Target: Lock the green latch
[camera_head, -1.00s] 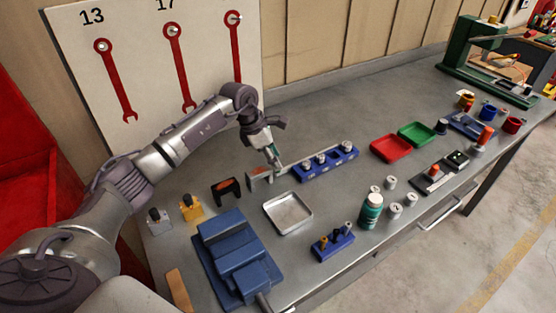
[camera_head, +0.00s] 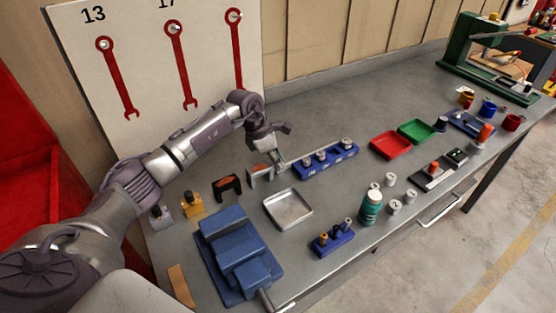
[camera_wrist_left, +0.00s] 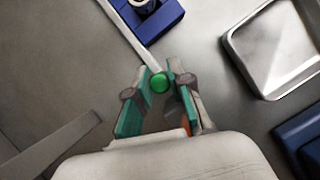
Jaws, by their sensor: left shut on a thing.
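The green latch shows as a round green knob (camera_wrist_left: 160,82) between the teal-padded fingertips of my left gripper (camera_wrist_left: 160,80) in the left wrist view. The fingers are shut on it. In the head view my left gripper (camera_head: 277,157) reaches down to the bench, between the grey bracket (camera_head: 258,174) and the blue block with metal cylinders (camera_head: 328,162). A thin pale bar (camera_wrist_left: 128,28) runs from the knob beside the blue block. The knob is hidden by the gripper in the head view. I cannot tell the latch's lock position. My right gripper is out of view.
A silver tray (camera_head: 270,210) is right of the left gripper in the wrist view. A blue vise (camera_head: 240,262) and black bracket (camera_head: 227,187) stand nearer. Red (camera_head: 390,145) and green (camera_head: 417,131) trays lie further right. The wall panel (camera_head: 150,70) stands behind.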

